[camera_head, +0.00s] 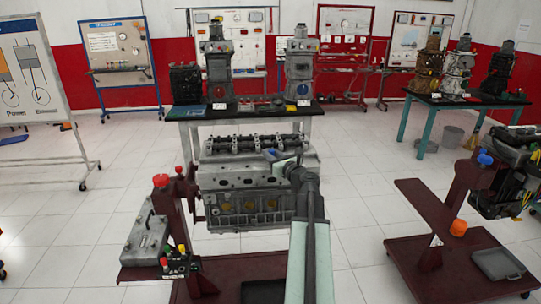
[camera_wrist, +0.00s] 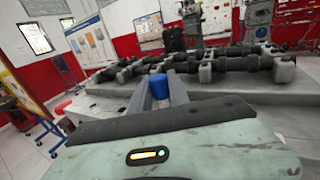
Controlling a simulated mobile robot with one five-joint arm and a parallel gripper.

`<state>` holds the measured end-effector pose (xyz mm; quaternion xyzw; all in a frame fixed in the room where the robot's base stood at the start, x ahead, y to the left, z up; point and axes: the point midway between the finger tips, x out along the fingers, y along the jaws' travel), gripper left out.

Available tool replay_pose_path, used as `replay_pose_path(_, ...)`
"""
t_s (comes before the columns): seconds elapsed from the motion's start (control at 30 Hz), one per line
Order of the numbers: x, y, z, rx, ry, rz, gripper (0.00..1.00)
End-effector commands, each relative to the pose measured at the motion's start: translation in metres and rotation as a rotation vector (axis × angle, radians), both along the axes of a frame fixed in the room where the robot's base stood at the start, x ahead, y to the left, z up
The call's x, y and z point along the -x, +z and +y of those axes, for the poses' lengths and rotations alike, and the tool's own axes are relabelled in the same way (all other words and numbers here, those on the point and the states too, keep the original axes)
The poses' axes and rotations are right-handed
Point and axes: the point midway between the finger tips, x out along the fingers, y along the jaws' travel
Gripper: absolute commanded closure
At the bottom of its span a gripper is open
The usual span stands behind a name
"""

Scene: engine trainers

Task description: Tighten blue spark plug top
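The blue spark plug top (camera_wrist: 158,86) shows in the wrist view between the tips of my gripper (camera_wrist: 160,92). It fills the gap, with one grey finger against each side. In the head view my gripper (camera_head: 277,156) is low over the top of the grey engine (camera_head: 240,181), near its right end. Only a small bit of blue shows there. My arm and wrist hide part of the engine top. The lower part of the plug and its seat are hidden in both views.
The engine sits on a dark red stand (camera_head: 180,225) with a grey box (camera_head: 146,238) at its left. A row of dark shafts and caps (camera_wrist: 215,65) runs along the engine top. A second red stand (camera_head: 430,215) is at the right. A dark table (camera_head: 245,112) stands behind.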

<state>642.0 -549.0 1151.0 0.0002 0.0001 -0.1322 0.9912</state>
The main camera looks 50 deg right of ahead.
Motion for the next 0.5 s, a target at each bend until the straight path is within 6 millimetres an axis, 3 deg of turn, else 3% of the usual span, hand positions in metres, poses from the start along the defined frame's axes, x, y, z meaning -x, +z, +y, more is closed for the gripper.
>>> replay_pose_path(0.5, -0.0001, 0.0, 0.0031, 0.0, -0.128, 0.0, 1.0)
